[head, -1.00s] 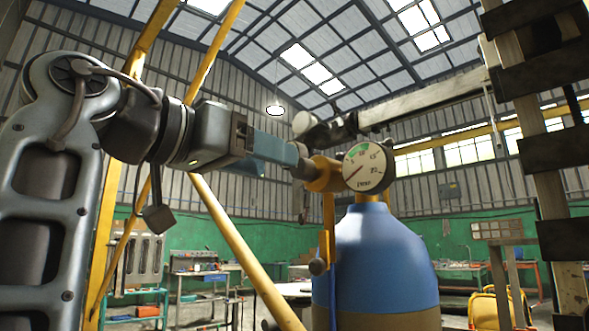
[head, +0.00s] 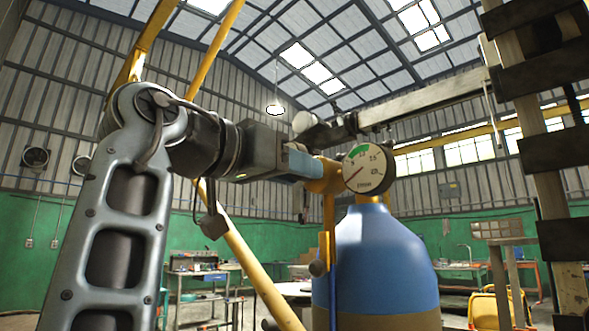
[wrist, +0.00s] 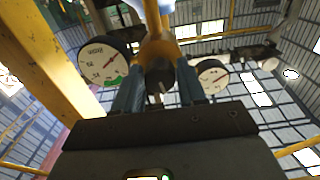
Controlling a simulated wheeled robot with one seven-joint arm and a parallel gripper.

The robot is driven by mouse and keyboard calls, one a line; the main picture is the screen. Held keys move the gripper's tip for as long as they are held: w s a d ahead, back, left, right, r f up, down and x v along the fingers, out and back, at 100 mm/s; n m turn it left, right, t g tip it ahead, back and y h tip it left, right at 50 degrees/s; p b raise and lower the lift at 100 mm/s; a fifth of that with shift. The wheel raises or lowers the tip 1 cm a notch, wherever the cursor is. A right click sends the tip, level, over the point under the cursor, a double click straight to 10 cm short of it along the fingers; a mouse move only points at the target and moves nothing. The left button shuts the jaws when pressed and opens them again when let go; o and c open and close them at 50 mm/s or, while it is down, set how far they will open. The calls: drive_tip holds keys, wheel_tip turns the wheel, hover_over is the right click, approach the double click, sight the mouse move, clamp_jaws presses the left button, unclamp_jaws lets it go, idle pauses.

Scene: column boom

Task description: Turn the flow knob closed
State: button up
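The blue gas cylinder (head: 375,255) stands upright, with a brass regulator (head: 322,178) and a round white gauge (head: 369,168) on top. My gripper (head: 308,166) reaches in from the left and its tips are at the regulator's left end. In the wrist view, my gripper's blue fingers (wrist: 160,88) are apart, one on each side of a dark round knob (wrist: 158,76) in front of the brass body. I cannot tell whether they touch it. In the head view the fingers hide that knob. A second dark knob (head: 318,267) sits lower, by a yellow vertical tube.
In the wrist view one gauge (wrist: 105,63) is at the left and another (wrist: 213,77) at the right, close to the fingers. A slanted yellow post (head: 255,272) passes below my arm. A wooden post (head: 547,170) with dark bands stands at the right.

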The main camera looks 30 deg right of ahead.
drive_tip(key=c, duration=0.6)
drive_tip(key=shift+n+p, duration=0.3)
drive_tip(key=shift+s+r+n+p, duration=0.1)
drive_tip(key=shift+n+p, duration=3.75)
drive_tip(key=shift+p, duration=0.3)
drive_tip(key=shift+r+n+p, duration=0.1)
drive_tip(key=shift+n+p, duration=3.75)
drive_tip(key=shift+p, duration=0.3)
drive_tip(key=shift+f, duration=0.1)
drive_tip(key=o, duration=1)
